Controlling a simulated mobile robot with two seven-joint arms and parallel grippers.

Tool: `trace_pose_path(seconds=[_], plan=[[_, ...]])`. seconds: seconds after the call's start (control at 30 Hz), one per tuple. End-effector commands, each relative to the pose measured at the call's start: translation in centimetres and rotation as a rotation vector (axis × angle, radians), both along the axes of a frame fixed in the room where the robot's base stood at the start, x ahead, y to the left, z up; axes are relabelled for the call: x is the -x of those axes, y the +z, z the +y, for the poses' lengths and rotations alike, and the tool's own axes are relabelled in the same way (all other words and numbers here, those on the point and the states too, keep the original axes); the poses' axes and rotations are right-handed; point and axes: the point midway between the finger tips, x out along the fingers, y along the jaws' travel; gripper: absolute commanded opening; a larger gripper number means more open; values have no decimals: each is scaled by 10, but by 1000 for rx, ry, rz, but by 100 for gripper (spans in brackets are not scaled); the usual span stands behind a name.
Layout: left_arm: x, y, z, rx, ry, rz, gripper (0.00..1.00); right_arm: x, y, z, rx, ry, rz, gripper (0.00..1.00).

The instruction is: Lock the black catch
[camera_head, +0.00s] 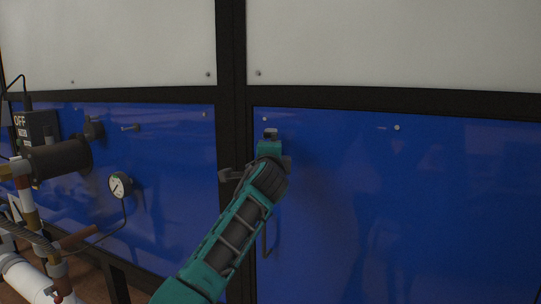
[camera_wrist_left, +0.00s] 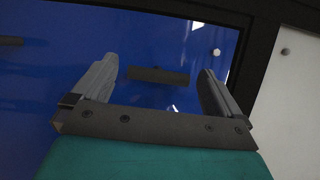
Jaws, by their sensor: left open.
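The black catch (camera_wrist_left: 158,75) is a short dark bar on the blue panel (camera_head: 420,210). In the left wrist view it lies between the two fingers of my left gripper (camera_wrist_left: 158,85), with a gap to each finger. The gripper is open and holds nothing. In the head view my left gripper (camera_head: 271,147) is at the upper left of the right blue panel, close to the dark post, and it hides the catch there. I cannot tell how far the fingertips are from the panel. My right gripper is in neither view.
A dark handle (camera_head: 265,240) is on the panel below my gripper. A black post (camera_head: 232,120) separates the two blue panels. At the left stand a pressure gauge (camera_head: 120,185), pipes (camera_head: 25,277) and a box marked OFF (camera_head: 36,130). The right panel is otherwise clear.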

Motion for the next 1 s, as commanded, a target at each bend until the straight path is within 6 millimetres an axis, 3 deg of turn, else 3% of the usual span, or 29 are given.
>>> trace_pose_path(seconds=[0.37, 1.0], plan=[[11, -1, 0, 1, 0, 0, 100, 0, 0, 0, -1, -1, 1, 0], [103, -2, -5, 2, -2, -1, 100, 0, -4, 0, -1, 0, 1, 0]])
